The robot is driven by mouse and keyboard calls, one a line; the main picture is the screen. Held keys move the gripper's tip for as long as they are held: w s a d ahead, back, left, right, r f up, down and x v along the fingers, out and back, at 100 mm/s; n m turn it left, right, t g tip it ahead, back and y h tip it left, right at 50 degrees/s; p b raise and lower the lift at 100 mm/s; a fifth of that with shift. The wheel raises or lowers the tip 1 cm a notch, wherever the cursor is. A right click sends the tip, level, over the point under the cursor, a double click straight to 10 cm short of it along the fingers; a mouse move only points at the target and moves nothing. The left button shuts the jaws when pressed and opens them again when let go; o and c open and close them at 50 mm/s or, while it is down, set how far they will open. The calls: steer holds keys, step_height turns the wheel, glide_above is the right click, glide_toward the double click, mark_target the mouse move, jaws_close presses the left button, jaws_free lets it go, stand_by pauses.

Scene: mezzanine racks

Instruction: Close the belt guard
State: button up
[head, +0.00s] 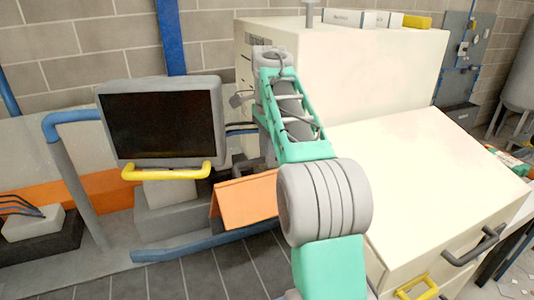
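A grey-framed panel with a dark window (162,122) stands raised at left. It has a yellow bar handle (166,172) along its lower edge and looks like the belt guard, though I cannot be sure. Below and right of it is an orange folded cover (245,201), tilted and partly hidden by my arm. My green and grey arm reaches up through the middle.
A cream cabinet (440,170) with a yellow handle (418,287) and a dark handle (476,245) fills the right. A larger cream housing (390,75) stands behind. A blue-topped grey rail (75,180) stands at left. Grey tiled floor (190,275) shows at bottom left.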

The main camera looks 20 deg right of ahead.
jaws_close()
stand_by(1.1)
